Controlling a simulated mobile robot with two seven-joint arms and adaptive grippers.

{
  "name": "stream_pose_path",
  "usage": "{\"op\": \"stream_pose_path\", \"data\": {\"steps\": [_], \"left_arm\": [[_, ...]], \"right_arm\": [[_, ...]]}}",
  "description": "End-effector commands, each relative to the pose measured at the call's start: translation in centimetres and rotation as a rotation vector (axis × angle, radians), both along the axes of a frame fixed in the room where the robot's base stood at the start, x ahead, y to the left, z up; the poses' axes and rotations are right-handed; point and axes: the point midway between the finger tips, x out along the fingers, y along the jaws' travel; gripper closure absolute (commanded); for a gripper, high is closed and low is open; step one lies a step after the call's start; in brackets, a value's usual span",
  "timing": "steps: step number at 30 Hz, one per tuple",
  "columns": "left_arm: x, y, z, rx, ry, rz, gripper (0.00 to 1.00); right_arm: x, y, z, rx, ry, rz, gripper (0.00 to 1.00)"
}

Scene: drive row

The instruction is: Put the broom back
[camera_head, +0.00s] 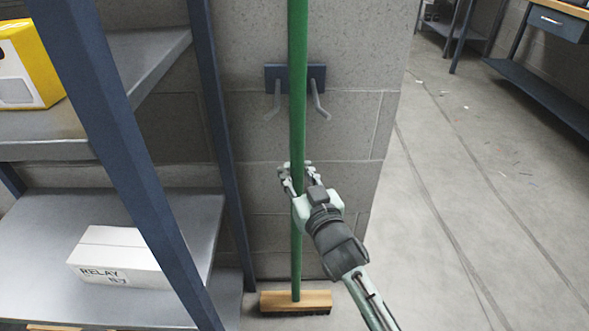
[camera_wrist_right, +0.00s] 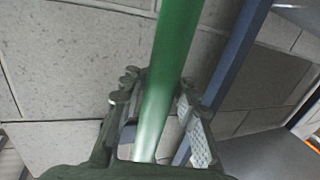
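The broom has a green handle (camera_head: 297,110) and a wooden head with dark bristles (camera_head: 296,300). It stands upright before the block wall, head down at the floor; I cannot tell if the bristles touch it. A blue hook plate with two grey prongs (camera_head: 295,79) is on the wall. The handle passes in front of the plate, between the prongs in the picture; its depth is unclear. My right gripper (camera_head: 296,178) is shut on the handle below the prongs. The right wrist view shows the handle (camera_wrist_right: 168,70) between its fingers (camera_wrist_right: 163,92). My left gripper is not in view.
A grey shelf rack with blue posts (camera_head: 225,140) stands close on the left. It holds a white box (camera_head: 115,258) and a yellow box (camera_head: 28,65). Open floor (camera_head: 480,210) lies to the right, with a blue workbench (camera_head: 540,85) at the back.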

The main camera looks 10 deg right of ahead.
Motion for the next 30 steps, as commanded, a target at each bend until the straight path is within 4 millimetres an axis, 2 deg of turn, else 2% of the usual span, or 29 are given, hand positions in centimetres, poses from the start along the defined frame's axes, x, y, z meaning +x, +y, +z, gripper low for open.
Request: {"op": "stream_pose_path", "data": {"steps": [1, 3, 4, 15, 20, 24, 30], "left_arm": [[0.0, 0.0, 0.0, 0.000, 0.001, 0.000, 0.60], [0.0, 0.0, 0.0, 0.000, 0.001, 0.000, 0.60], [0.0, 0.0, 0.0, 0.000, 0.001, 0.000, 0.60], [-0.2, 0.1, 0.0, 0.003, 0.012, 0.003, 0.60], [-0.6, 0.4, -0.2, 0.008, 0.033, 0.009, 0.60], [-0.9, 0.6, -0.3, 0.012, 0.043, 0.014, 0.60], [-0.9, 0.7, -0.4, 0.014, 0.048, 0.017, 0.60]], "right_arm": [[0.0, 0.0, 0.0, 0.000, 0.000, 0.000, 0.65], [0.0, 0.0, 0.0, 0.000, 0.000, 0.001, 0.57], [0.0, 0.0, 0.0, 0.000, 0.000, 0.001, 0.56], [-0.2, 0.0, 0.2, 0.000, 0.000, 0.001, 0.56], [-2.9, -0.3, 0.2, 0.002, 0.003, 0.000, 0.56], [-6.1, -0.7, 0.3, 0.002, 0.003, 0.000, 0.56], [-9.9, -1.1, 0.4, 0.001, 0.002, 0.000, 0.56]]}}
